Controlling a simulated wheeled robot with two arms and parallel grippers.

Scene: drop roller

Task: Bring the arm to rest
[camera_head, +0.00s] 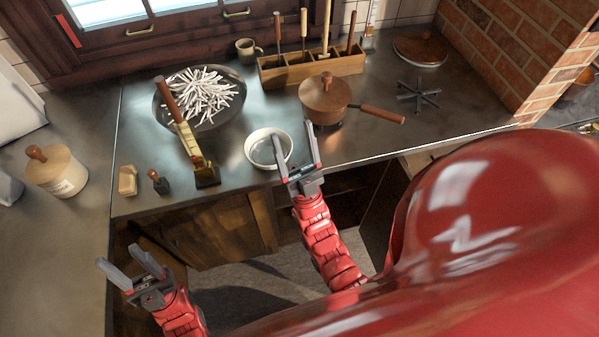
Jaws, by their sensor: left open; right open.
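My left gripper (133,270) is open and empty at the lower left, in front of the counter's lower cabinets. My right gripper (297,151) is open at the counter's front edge. Its fingers reach up beside a white bowl (257,148), with one finger overlapping the bowl's right side in the picture. I cannot tell whether that finger touches the bowl. No object shows between the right fingers. A roller-like tool (184,131) with a wooden handle and a dark block end leans on the pan, its lower end near the counter's front edge.
A wide pan (160,111) holds many white sticks. A lidded copper-coloured pot (325,97) stands right of the bowl. A wooden rack (284,72) with upright tools and a mug (246,47) stand at the back. A lidded jar (58,175) is at left. A cabinet door (387,205) stands open below.

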